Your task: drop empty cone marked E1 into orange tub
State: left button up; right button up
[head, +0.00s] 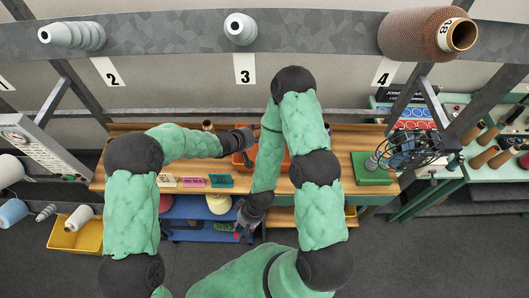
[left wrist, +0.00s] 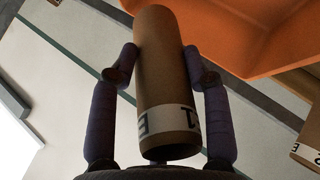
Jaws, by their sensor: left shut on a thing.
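My left gripper (head: 247,136) is shut on a brown cardboard cone. In the left wrist view the cone (left wrist: 163,70) stands between the two fingers, with a white band that reads E1, upside down. The orange tub (left wrist: 235,35) fills the upper right of that view, beside and beyond the cone. In the head view the tub (head: 239,159) sits on the wooden bench just below the left gripper, partly hidden by my right arm. The cone is not clear there. My right gripper (head: 243,234) hangs lower, in front of the bench; its fingers are too small to judge.
Another brown cone (left wrist: 308,148) with a white band is at the right edge of the wrist view. Coloured blocks (head: 193,181) lie on the bench left of the tub. A grey rail (head: 170,36) with cones runs above. A green plate (head: 372,168) is at right.

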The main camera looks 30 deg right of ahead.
pick_arm(q)
jog(key=shift+s+a+f+b, duration=0.1)
jog(key=shift+a+f+b, duration=0.1)
jog(key=shift+f+b, duration=0.25)
notch_tip(320, 180, down, 5)
jog(key=b, duration=0.5)
jog(key=shift+r+b, duration=0.15)
jog(key=shift+b, duration=0.15)
jog(key=o, duration=1.4)
jog(key=shift+o, duration=0.2)
jog(key=shift+a+r, duration=0.1)
jog(key=v, duration=1.1)
jog(key=shift+a+r, duration=0.25)
jog(key=shift+a, duration=0.1)
